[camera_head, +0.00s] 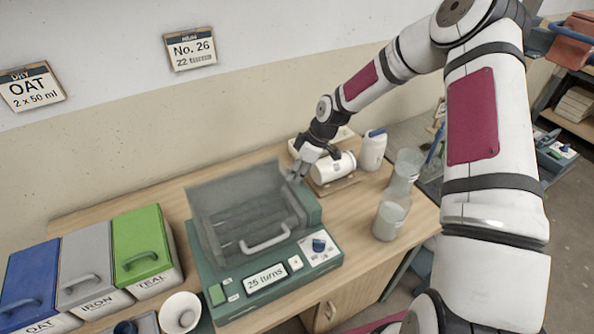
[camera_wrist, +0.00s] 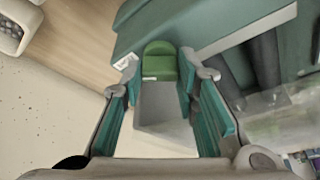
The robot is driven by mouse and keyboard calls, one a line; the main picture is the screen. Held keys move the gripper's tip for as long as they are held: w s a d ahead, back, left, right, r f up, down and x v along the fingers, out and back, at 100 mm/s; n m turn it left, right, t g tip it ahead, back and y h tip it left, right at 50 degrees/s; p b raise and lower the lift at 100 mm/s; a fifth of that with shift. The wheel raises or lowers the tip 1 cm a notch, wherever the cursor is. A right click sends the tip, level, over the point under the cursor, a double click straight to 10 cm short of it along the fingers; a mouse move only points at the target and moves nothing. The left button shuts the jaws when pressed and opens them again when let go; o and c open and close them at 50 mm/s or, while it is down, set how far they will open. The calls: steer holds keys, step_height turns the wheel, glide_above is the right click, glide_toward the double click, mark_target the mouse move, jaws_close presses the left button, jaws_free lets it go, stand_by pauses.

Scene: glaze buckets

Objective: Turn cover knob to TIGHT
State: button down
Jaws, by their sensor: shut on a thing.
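The teal machine (camera_head: 225,300) stands on the wooden table, with a see-through cover (camera_head: 250,215) that has a pale handle (camera_head: 265,239). My gripper (camera_head: 301,168) is at the machine's back right corner, pointing down. In the wrist view, my gripper (camera_wrist: 167,76) has its two teal-padded fingers on either side of a green knob (camera_wrist: 160,61), shut on it. A grey and white shape lies between the fingers, nearer the camera. A small white label (camera_wrist: 126,62) sits beside the knob, unreadable. In the head view the knob is hidden.
The front panel has a blue dial (camera_head: 318,245) and a display (camera_head: 265,278) reading "25 turns". Blue, grey and green bins (camera_head: 143,245) stand left.

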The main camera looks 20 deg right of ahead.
steer(key=c, duration=1.2)
jaws_free()
steer(key=shift+c, duration=0.2)
steer(key=shift+a, duration=0.15)
steer(key=shift+r, duration=0.1)
steer(key=v, duration=0.8)
steer(key=shift+d, duration=0.25)
steer(key=shift+w, duration=0.15)
